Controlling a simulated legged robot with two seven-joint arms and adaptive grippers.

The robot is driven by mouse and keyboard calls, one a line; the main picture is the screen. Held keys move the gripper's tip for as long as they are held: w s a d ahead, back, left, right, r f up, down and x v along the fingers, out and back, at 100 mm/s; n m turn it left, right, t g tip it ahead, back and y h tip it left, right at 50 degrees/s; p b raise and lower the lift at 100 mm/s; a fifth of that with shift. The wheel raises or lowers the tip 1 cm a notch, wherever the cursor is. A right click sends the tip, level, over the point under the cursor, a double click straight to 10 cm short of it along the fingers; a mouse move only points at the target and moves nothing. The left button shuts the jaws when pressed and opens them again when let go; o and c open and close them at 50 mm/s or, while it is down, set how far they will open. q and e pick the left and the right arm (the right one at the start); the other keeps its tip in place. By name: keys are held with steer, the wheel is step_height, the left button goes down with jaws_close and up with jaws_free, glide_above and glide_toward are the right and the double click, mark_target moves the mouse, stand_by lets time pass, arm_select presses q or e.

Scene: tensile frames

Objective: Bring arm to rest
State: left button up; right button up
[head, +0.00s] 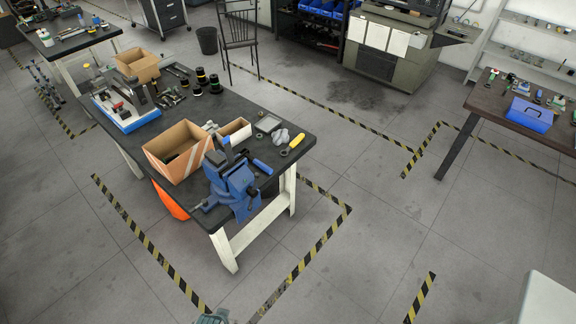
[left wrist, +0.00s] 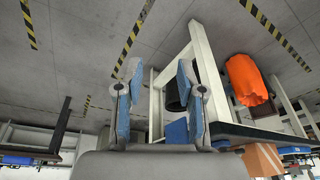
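My left gripper (left wrist: 159,70) shows in the left wrist view with its two blue-padded fingers spread apart. No object is held between them; floor and a white bench frame show behind the gap. In the head view a small grey-green part (head: 213,317) shows at the bottom edge, which looks like the tip of my left arm; its fingers cannot be made out there. It is over the floor, apart from the near workbench (head: 240,105). My right arm and gripper are not in view.
The workbench carries a blue vise (head: 232,182), an open cardboard box (head: 180,152) and several tools. An orange item (head: 170,201) is beneath it. A dark table (head: 528,118) stands at right. A white surface (head: 548,300) fills the lower right corner. Striped floor between is clear.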

arm_select(q)
steer(key=s+f+g+b, duration=0.1)
steer(key=s+f, duration=0.2)
steer(key=f, duration=0.9)
steer(key=s+f, duration=0.3)
steer(key=f, duration=1)
steer(key=s+a+f+g, duration=0.1)
steer(key=s+a+f, duration=0.2)
steer(key=s+f, duration=0.8)
steer(key=s+b, duration=0.1)
steer(key=s, duration=0.3)
steer(key=shift+a+f, duration=0.15)
steer(key=shift+f, duration=0.2)
